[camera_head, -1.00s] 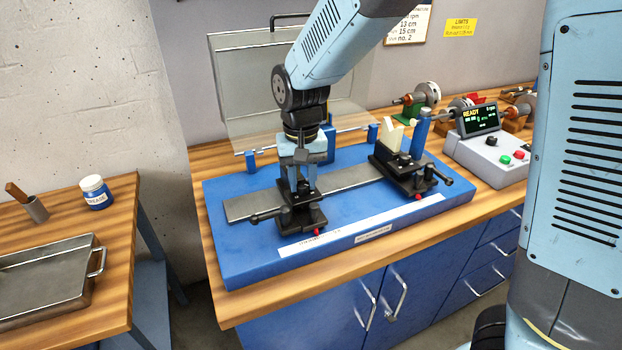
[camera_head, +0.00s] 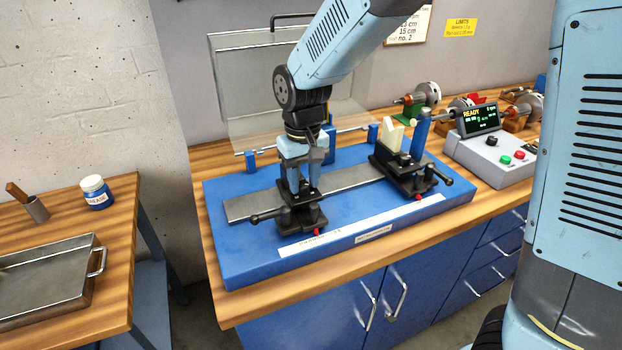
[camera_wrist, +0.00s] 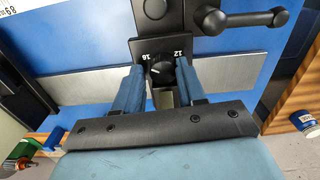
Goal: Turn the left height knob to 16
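The left height knob (camera_wrist: 161,72) is a small dark dial on a black plate of the left support (camera_head: 297,218). My gripper (camera_head: 304,190) is above the left support, pointing down. In the wrist view the fingers of my gripper (camera_wrist: 160,68) stand on either side of the knob, apart, with visible gaps beside it. In the head view the knob is hidden by the fingers and support.
The right support (camera_head: 405,172) stands on the same blue base (camera_head: 240,262), joined by a grey rail (camera_head: 345,178). A clear raised cover (camera_head: 235,95) is behind my arm. The control box (camera_head: 490,155) reads READY at right. A metal tray (camera_head: 45,285) lies on the left table.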

